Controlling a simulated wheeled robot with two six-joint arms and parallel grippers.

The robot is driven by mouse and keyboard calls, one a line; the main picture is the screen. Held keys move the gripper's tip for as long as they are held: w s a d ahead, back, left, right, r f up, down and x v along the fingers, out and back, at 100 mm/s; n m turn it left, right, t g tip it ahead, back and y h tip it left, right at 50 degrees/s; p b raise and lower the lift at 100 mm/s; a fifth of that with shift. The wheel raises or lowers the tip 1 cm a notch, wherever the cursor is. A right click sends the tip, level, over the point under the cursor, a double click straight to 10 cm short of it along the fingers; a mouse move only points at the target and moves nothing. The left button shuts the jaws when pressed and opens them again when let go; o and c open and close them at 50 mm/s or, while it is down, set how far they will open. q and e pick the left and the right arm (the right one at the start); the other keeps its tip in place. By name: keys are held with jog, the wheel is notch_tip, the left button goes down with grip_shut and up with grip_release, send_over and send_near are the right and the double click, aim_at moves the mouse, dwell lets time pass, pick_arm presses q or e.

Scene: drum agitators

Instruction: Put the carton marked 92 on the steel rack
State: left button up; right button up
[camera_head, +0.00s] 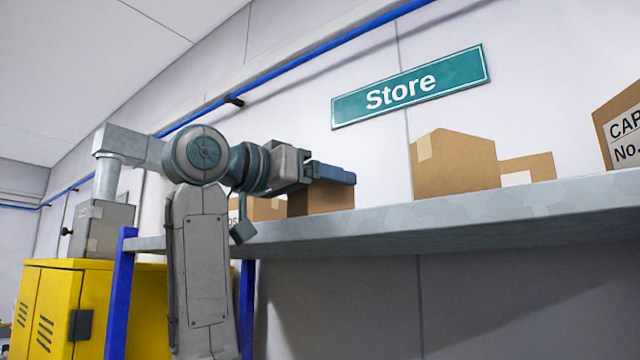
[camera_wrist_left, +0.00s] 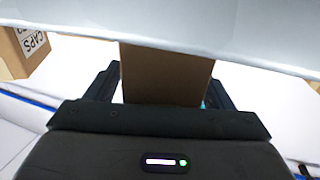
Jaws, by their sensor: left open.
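The grey steel rack (camera_head: 450,222) has blue uprights and runs across the head view with cartons on it. My left gripper (camera_head: 330,175) is open at the rack's left part. Its fingers (camera_wrist_left: 163,82) stand on either side of a brown carton (camera_wrist_left: 166,72) in the left wrist view. That carton also shows in the head view (camera_head: 320,200), partly hidden by the gripper, apparently at shelf level. I cannot read a number on it. No 92 is legible on any carton. My right gripper is not in view.
A carton marked "CAP… No." (camera_head: 622,130) is cut off at the right edge. A large carton (camera_head: 453,163) and a smaller one (camera_head: 530,170) stand mid-rack. Another carton (camera_head: 262,209) sits behind my left arm. A yellow cabinet (camera_head: 55,310) stands at the left.

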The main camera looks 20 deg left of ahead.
pick_arm(q)
jog(key=shift+s+a+f, duration=0.1)
jog(key=shift+s+a, duration=0.05)
jog(key=b+v, duration=0.6)
jog(key=v, duration=0.4)
jog(key=shift+s, duration=0.2)
